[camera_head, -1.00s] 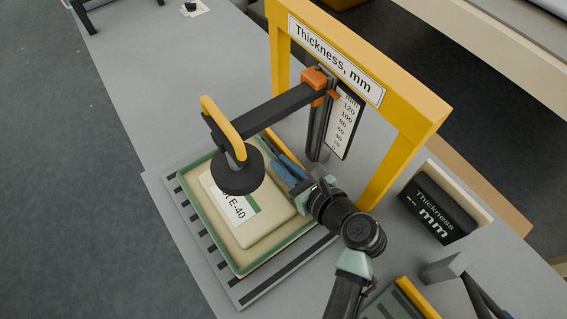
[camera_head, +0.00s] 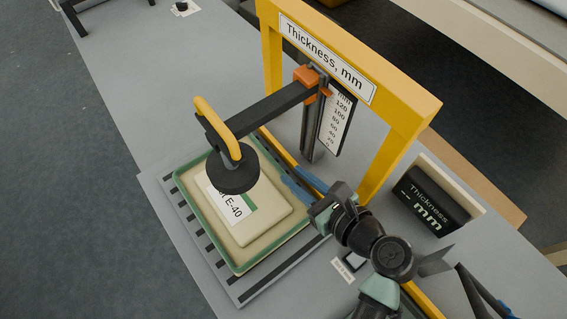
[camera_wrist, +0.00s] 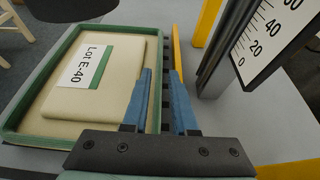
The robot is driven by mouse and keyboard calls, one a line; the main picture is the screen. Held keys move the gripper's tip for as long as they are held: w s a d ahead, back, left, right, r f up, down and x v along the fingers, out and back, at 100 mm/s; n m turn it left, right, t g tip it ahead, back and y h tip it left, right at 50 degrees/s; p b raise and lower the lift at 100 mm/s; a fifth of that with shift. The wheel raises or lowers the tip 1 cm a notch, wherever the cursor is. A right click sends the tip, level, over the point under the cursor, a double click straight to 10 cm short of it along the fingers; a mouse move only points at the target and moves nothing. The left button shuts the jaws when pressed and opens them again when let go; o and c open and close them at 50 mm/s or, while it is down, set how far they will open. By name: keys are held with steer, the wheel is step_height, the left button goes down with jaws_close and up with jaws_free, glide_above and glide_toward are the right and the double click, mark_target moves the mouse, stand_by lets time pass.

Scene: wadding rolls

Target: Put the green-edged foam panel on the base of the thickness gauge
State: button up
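The green-edged foam panel (camera_head: 268,228) is cream with a green rim and a "Lot E-40" label. It lies flat on the slatted grey base (camera_head: 248,292) of the thickness gauge, under the round black presser foot (camera_head: 232,172). The panel also shows at the left in the wrist view (camera_wrist: 92,105). My gripper (camera_head: 298,184) is beside the panel's right edge, between it and the yellow gauge frame (camera_head: 405,120). In the wrist view its two blue fingers (camera_wrist: 160,98) are apart with nothing held between them. The foot hides part of the panel and label.
A scale (camera_head: 336,122) stands on the gauge column. A black "Thickness mm" display (camera_head: 432,203) shows dashes at the right. A small white card (camera_head: 343,270) lies on the grey table near my arm. The table behind the gauge is mostly clear.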

steer(key=shift+v, duration=2.65)
